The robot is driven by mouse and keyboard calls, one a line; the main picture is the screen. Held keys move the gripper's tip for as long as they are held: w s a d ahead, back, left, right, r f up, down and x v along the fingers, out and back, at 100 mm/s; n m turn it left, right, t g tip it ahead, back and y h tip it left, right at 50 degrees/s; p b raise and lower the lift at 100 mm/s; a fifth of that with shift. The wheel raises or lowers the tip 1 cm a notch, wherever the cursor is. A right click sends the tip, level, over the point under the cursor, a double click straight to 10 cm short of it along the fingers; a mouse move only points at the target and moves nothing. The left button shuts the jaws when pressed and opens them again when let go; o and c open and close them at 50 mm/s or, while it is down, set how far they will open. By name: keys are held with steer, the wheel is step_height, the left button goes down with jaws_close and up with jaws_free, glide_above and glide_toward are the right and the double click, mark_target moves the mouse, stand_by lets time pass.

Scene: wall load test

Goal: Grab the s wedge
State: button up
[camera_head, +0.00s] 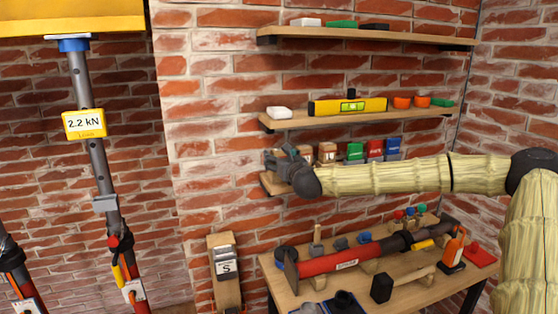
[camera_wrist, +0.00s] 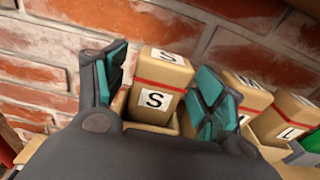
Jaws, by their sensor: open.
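The s wedge (camera_wrist: 158,90) is a tan wooden block with a red band and white labels marked S on its top and front. In the wrist view it stands upright in a small tan holder (camera_wrist: 150,127). My gripper (camera_wrist: 160,85) is open, with one teal-padded finger on each side of the block. I cannot tell whether either finger touches it. In the head view my gripper (camera_head: 287,160) is at the left end of the lowest wall shelf and hides the wedge there.
Right of the right finger stand more labelled wooden blocks (camera_wrist: 285,118), close by. In the head view, green, red and blue bins (camera_head: 375,150) sit further right on the shelf. A shelf with a yellow level (camera_head: 347,106) is above; a workbench with a red strut (camera_head: 345,262) is below.

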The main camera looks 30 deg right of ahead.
steer(key=shift+w+d, duration=0.1)
steer(key=shift+w, duration=0.25)
steer(key=c, duration=1.1)
steer(key=shift+c, duration=0.2)
